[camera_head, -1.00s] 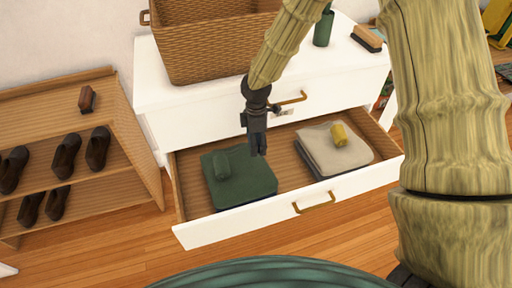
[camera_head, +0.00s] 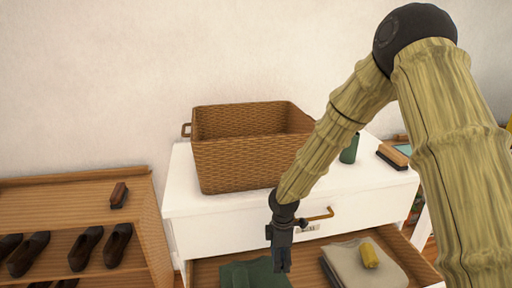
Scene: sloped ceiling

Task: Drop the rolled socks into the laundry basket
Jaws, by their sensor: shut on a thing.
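The brown wicker laundry basket (camera_head: 245,165) stands upright on top of the white dresser (camera_head: 190,195), with its open top facing up. My gripper (camera_head: 281,266) hangs pointing down in front of the dresser, over the open drawer (camera_head: 209,274). It is below the basket's base and to the right of its middle in the picture. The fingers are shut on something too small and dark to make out. A yellow roll (camera_head: 370,254) lies on beige folded cloth in the drawer, apart from my gripper.
A green cylinder (camera_head: 349,150) and a wooden brush (camera_head: 392,156) stand on the dresser top, right of the basket. A wooden shoe rack (camera_head: 75,190) with several dark shoes and a small brush (camera_head: 119,195) is at left. The wall is close behind the basket.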

